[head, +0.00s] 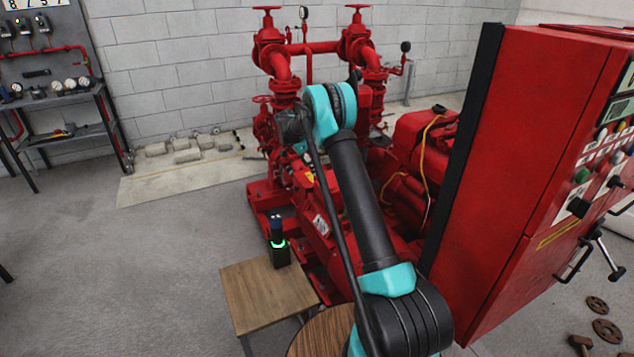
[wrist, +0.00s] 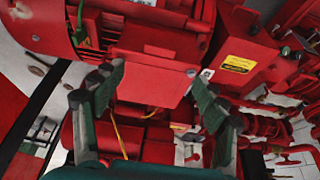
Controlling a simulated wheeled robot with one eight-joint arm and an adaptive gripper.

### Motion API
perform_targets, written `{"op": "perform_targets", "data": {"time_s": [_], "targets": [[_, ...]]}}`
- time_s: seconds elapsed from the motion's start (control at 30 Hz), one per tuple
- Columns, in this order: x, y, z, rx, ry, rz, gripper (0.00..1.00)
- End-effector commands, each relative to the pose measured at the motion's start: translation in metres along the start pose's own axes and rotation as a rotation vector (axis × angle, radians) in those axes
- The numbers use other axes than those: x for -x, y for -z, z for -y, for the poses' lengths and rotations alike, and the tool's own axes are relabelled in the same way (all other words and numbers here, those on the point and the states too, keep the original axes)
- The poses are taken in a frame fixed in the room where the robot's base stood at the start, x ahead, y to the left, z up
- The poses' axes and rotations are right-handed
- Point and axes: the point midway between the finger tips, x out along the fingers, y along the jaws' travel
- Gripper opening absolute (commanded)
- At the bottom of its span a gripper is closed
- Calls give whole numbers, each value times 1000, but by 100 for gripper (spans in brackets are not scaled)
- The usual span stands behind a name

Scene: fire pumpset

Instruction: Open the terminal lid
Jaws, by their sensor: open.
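A flat red panel, which looks like the terminal lid (wrist: 150,66), is in the upper middle of the wrist view. It has a small round fastener near its right edge. My gripper (wrist: 157,80) is open, with one dark green finger at each side of this panel in the picture. Nothing is held between the fingers. I cannot tell whether either finger touches the panel. In the head view my arm reaches over the red pumpset (head: 318,226); the fingers and the lid cannot be made out there.
A yellow label (wrist: 238,63) is on a red box right of the panel. A tall red control cabinet (head: 530,150) stands close on the right. A small wooden table (head: 262,295) with a dark device (head: 278,250) stands in front. Floor at left is clear.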

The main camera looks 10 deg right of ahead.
Motion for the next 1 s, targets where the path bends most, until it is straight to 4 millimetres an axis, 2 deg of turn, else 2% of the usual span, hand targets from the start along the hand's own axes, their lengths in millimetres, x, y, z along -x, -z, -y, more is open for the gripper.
{"op": "perform_targets", "data": {"time_s": [0.1,0.3,0.5,0.67,0.93,1.0], "targets": [[-25,1,0,-2,-1,0,72],[-62,0,0,0,0,0,72],[-86,0,0,-1,0,0,72],[-94,0,0,0,1,0,72],[-94,0,0,0,1,0,72],[-94,0,0,0,1,0,64]]}}
